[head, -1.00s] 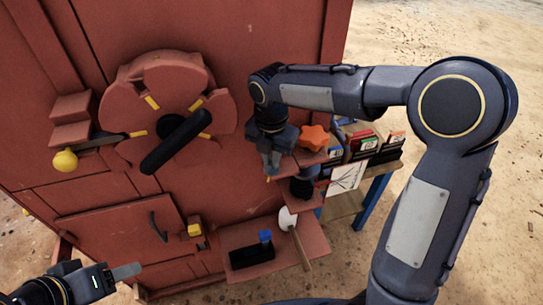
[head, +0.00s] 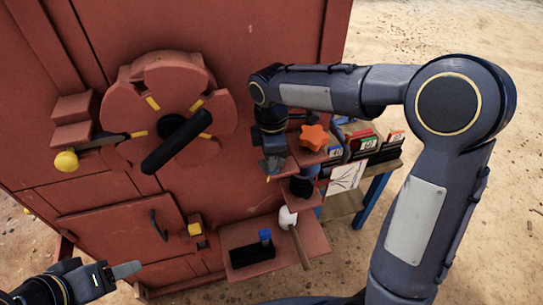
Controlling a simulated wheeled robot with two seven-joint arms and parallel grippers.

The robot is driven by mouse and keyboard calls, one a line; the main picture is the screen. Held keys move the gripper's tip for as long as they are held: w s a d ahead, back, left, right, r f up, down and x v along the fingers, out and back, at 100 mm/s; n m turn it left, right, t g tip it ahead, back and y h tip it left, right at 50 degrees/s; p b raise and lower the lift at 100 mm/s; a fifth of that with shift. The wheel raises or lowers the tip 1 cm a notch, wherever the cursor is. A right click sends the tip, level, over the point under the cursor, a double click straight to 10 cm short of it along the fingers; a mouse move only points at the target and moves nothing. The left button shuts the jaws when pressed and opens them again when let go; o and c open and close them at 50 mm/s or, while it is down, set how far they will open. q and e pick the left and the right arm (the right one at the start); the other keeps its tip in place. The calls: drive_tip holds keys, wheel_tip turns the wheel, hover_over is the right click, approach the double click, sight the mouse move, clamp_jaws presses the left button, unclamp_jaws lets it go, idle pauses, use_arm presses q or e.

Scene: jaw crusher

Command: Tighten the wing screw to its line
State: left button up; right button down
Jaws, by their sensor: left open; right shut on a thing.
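My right gripper (head: 273,168) points down at a small red ledge on the front of the red crusher (head: 265,60). It is shut on a small part there, at the wing screw's likely place. The jaws and wrist hide that part, so its wings and line cannot be made out. A small yellow mark (head: 268,179) shows just below the jaws. My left gripper (head: 125,270) is open and empty at the lower left, in front of the crusher and away from the screw.
An orange star knob (head: 314,138) sits right beside my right wrist. A flywheel with a black handle (head: 176,142) and a yellow-balled lever (head: 66,161) are to the left.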

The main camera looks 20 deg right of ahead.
drive_tip(key=shift+r+m, duration=0.1)
drive_tip(key=shift+m, duration=2)
drive_tip(key=c, duration=1.5)
unclamp_jaws()
wheel_tip(320, 180, up, 8)
drive_tip(key=shift+f, duration=0.15)
